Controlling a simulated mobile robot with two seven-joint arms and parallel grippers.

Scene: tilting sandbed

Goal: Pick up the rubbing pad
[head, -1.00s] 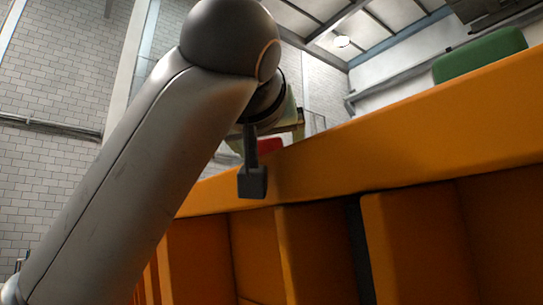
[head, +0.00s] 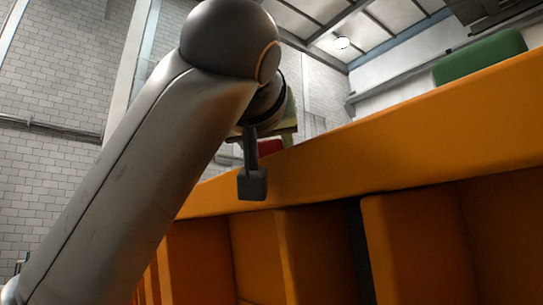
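My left arm comes in from the left, and its gripper (head: 252,184) hangs at the orange rim. Only one dark finger with a block-shaped tip shows, in front of the orange side; the other finger is hidden, so I cannot tell its opening. A red thing (head: 270,146) shows partly behind the finger, beside a pale brownish edge. A green block with rounded corners (head: 480,57) rests at the top edge of the orange structure, far right. I cannot tell for sure which of these is the rubbing pad. My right gripper is not in view.
The large orange sandbed body (head: 400,135) fills the right and lower part, seen from low down, with ribs and recesses below its rim. Its top surface is hidden. A white brick wall (head: 60,80) stands behind at left.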

